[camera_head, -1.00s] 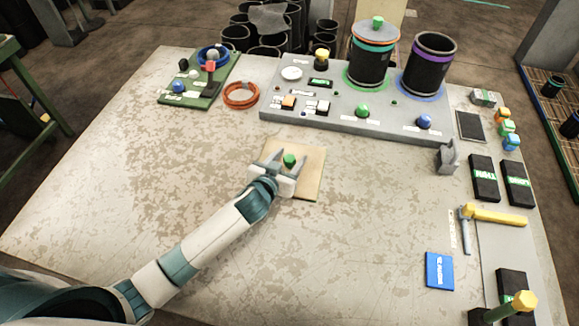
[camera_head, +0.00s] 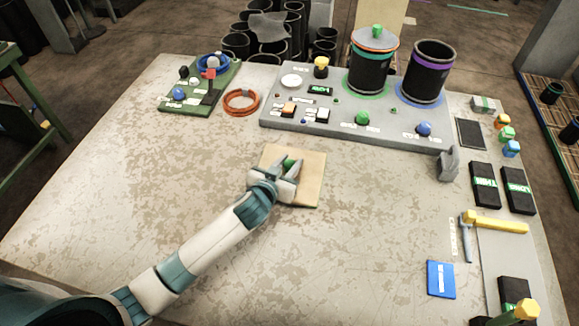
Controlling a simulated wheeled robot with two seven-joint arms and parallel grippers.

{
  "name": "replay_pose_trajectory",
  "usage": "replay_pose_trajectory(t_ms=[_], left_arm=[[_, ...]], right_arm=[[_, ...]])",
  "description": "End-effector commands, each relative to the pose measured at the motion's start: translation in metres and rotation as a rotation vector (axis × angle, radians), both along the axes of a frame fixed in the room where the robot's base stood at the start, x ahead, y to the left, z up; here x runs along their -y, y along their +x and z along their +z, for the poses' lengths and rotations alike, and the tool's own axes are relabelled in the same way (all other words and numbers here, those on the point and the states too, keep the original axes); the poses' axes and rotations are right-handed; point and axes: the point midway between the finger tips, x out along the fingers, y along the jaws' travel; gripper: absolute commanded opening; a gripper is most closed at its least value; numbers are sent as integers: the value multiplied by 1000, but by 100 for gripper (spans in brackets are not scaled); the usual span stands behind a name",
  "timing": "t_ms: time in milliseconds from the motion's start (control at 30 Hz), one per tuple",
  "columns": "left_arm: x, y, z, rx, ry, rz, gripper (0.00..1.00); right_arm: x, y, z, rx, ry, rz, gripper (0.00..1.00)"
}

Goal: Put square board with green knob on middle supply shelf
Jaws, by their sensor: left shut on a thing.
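The square board (camera_head: 311,188) is tan and lies in the middle of the table in the head view, with a green knob (camera_head: 289,165) near its centre. My left gripper (camera_head: 288,167) is over the board with its fingers closed around the green knob. The gripper covers the board's lower left part. I cannot tell whether the board is lifted off the table. My right gripper is not in view. No supply shelf can be made out for certain; a wooden rack (camera_head: 558,100) stands at the far right edge.
A grey console (camera_head: 395,133) with buttons and two black cylinders (camera_head: 428,75) stands behind the board. An orange ring (camera_head: 241,102) and a green panel (camera_head: 179,106) are at back left. A hammer (camera_head: 497,221), black boxes (camera_head: 484,185) and a blue square (camera_head: 441,280) lie at right.

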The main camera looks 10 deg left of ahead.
Motion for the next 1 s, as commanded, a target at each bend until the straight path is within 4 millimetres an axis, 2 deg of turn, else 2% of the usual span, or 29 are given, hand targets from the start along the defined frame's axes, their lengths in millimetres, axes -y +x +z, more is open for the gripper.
replay_pose_trajectory(t_ms=[200, 500, 700, 833, 1000], left_arm=[[0, 1, 33, 8, -2, -2, 0], [61, 8, 65, 7, -7, -2, 0], [93, 12, 86, 5, -4, -1, 0], [107, 14, 94, 4, -3, -1, 0], [115, 15, 100, 3, 0, -1, 0]], right_arm=[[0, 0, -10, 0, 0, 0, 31], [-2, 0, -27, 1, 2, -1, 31], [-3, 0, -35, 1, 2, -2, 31], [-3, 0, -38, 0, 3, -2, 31], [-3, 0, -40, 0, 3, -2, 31]])
